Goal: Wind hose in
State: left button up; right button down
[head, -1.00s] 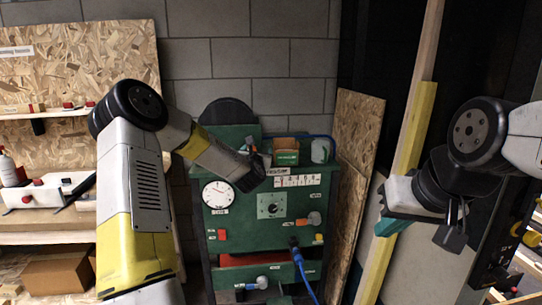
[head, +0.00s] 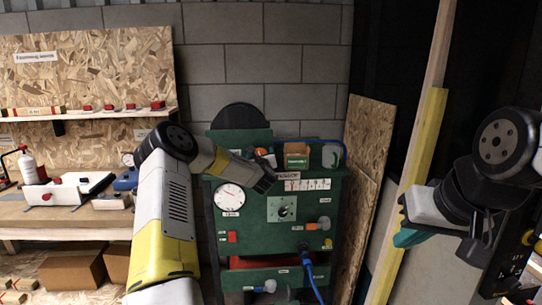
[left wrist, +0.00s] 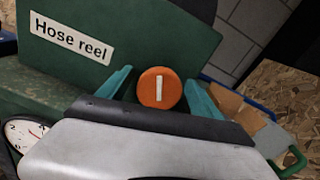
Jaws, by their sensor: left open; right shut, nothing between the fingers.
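The green hose reel cabinet (head: 262,240) stands against the wall, with a dial, a knob and a switch on its front. In the left wrist view a "Hose reel" label (left wrist: 72,37) is on an upright green panel. A round orange button (left wrist: 159,88) with a white bar shows between the teal fingers of my left gripper (left wrist: 160,95); I cannot tell whether they touch it. In the head view my left gripper (head: 266,182) is at the cabinet's top. A blue hose (head: 311,278) hangs from the cabinet's front. My right gripper (head: 406,236) is shut and empty, well to the right.
A wooden box (head: 296,158) sits on the cabinet's top right, inside a blue tube. A chipboard sheet (head: 368,180) and a yellow-painted post (head: 420,150) stand to the right. A workbench (head: 60,222) with tools is on the left.

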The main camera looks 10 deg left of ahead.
pick_arm(q)
jog(key=c, duration=1.4)
jog(key=shift+o, duration=0.2)
jog(key=shift+m, duration=0.3)
